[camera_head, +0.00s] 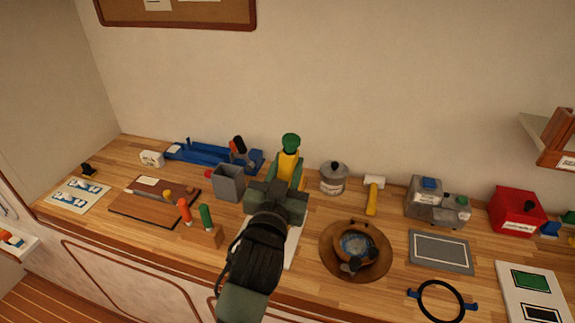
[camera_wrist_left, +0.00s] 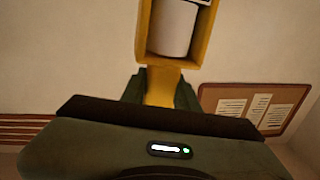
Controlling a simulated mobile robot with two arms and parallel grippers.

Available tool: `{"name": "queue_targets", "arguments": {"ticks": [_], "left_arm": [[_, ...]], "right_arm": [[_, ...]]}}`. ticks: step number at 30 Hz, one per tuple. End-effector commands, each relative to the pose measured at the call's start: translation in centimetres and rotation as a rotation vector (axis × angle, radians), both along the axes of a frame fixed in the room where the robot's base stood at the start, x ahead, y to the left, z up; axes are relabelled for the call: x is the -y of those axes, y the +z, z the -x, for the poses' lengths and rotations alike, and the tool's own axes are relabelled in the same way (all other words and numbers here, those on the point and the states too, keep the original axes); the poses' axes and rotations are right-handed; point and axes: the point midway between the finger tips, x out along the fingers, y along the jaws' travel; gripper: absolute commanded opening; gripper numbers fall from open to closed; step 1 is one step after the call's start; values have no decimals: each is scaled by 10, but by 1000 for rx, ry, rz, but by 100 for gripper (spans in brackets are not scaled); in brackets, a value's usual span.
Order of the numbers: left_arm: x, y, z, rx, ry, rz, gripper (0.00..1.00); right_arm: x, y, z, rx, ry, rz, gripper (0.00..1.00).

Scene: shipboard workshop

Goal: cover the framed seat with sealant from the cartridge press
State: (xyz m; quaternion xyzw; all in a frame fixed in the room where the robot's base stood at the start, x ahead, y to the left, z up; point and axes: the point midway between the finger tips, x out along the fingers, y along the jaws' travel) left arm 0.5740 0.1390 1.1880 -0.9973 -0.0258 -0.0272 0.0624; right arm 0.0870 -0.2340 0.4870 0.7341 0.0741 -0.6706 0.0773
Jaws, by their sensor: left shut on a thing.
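The yellow cartridge press (camera_head: 288,166) has a green top and stands upright in my left gripper (camera_head: 281,184), above the middle of the bench. In the left wrist view, the green fingers close on both sides of the yellow handle of the press (camera_wrist_left: 159,88). A white cartridge (camera_wrist_left: 173,28) shows inside its yellow frame there. A grey plate with a pale outline (camera_head: 441,252), which looks like the framed seat, lies flat to the right, apart from the press. Its face looks plain grey. The nozzle tip is not clear. My right gripper is not in view.
A round brown tray (camera_head: 328,262) with a bowl lies between my left arm and the grey plate. A black ring with blue grips (camera_head: 441,301) lies in front of the plate. A grey machine (camera_head: 425,205) stands behind it. A grey open box (camera_head: 229,182) stands left of the gripper.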

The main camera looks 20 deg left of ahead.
Motion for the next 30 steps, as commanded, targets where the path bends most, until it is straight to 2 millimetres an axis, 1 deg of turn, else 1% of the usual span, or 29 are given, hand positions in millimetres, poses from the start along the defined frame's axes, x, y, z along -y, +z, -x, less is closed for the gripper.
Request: {"name": "queue_targets", "arguments": {"ticks": [1, 8, 30], "left_arm": [[0, 2, 0, 6, -1, 0, 0], [0, 2, 0, 6, -1, 0, 0], [0, -12, 0, 6, 0, 0, 0]], "right_arm": [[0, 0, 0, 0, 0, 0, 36], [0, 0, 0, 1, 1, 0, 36], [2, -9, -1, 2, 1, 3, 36]]}}
